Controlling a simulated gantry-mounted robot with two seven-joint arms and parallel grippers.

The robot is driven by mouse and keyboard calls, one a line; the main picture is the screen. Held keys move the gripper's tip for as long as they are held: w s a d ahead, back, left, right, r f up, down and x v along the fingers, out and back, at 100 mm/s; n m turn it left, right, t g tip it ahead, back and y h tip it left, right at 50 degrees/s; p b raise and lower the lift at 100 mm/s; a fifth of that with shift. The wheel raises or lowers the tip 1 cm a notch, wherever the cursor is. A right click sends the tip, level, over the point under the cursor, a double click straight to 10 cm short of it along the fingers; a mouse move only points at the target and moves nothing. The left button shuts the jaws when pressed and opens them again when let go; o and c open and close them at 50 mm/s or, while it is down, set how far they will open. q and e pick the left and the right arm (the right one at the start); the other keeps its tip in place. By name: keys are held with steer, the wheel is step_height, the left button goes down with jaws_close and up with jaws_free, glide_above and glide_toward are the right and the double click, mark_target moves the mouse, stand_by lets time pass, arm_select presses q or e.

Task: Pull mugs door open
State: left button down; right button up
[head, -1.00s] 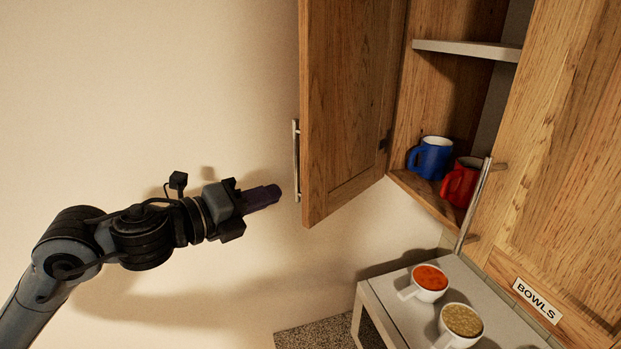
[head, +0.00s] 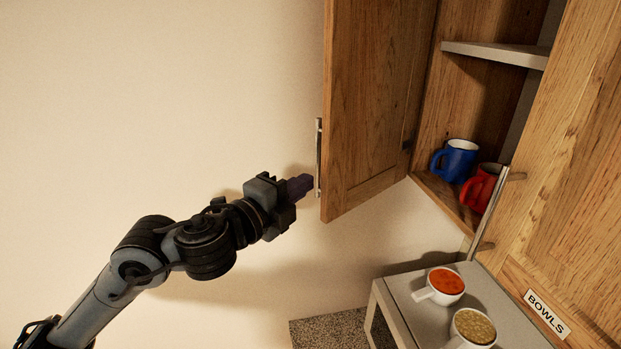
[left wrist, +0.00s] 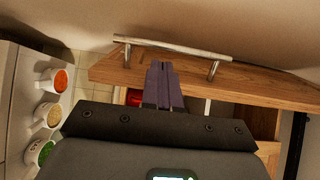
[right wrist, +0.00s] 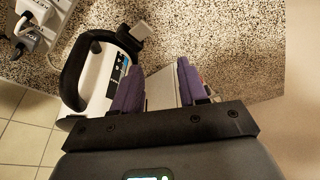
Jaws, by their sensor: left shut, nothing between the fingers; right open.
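The wooden mugs door (head: 375,110) stands swung open at the left of the cabinet, with its metal bar handle (head: 319,158) on its outer face. Inside the cabinet a blue mug (head: 456,161) and a red mug (head: 481,187) stand on the lower shelf. My left gripper (head: 307,183) is shut and empty, its purple fingertips close to the handle's lower end. In the left wrist view the handle (left wrist: 172,47) spans just beyond the shut fingers (left wrist: 161,70); I cannot tell whether they touch. My right gripper (right wrist: 157,82) is open over a speckled counter, in the right wrist view only.
The bowls door (head: 570,180) with its label and handle is shut at the right. Below, a small grey stand (head: 405,285) holds white cups of red and tan food. In the right wrist view a black-handled white appliance (right wrist: 92,80) stands by the right gripper.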

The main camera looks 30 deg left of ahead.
arm_select(q)
steer(key=shift+w+d, duration=0.15)
steer(key=shift+w, duration=0.6)
steer(key=shift+w+d, duration=0.1)
steer(key=shift+w, duration=0.65)
steer(key=w+a, duration=0.1)
steer(key=a, duration=0.1)
steer(key=w+a, duration=0.1)
steer(key=a, duration=0.1)
steer(key=shift+w, duration=0.1)
